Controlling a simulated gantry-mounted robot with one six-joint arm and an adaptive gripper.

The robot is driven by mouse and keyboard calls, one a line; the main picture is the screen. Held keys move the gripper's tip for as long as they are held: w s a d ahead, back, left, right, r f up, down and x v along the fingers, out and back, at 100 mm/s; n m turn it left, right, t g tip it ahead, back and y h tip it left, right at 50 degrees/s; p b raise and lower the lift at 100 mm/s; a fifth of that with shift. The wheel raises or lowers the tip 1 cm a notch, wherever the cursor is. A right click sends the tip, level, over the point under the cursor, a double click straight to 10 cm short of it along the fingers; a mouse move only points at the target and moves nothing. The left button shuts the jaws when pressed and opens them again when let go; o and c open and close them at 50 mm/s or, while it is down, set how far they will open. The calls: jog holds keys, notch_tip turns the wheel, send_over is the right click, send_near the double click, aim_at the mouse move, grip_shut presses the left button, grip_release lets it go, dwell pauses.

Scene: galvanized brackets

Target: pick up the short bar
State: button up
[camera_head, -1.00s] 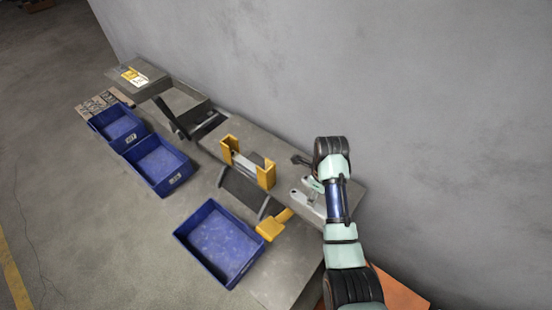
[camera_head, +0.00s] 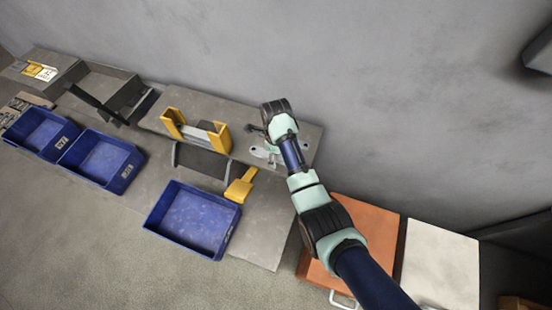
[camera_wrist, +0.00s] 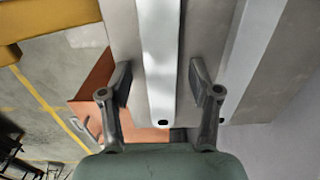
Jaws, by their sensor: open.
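A pale metal bar (camera_wrist: 160,50) with a dark hole at its near end lies lengthwise between the open fingers of my gripper (camera_wrist: 160,80) in the wrist view. A finger stands on each side, with a visible gap to the bar. A second pale bar (camera_wrist: 241,60), also with a hole at its near end, lies to the right, outside the fingers. The far ends of both bars run out of view, so I cannot compare their lengths. In the head view, pale metal (camera_head: 261,153) shows on the bench beside my arm, which partly hides it.
A yellow fixture (camera_head: 172,122) with two uprights stands on the bench left of my arm. A yellow tool (camera_head: 240,186) lies in front. Blue bins (camera_head: 192,222) line the near side. An orange cabinet (camera_head: 365,222) and a white one (camera_head: 440,265) stand right. A grey wall is behind.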

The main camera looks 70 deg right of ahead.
jog(key=shift+r, duration=0.1)
grip_shut()
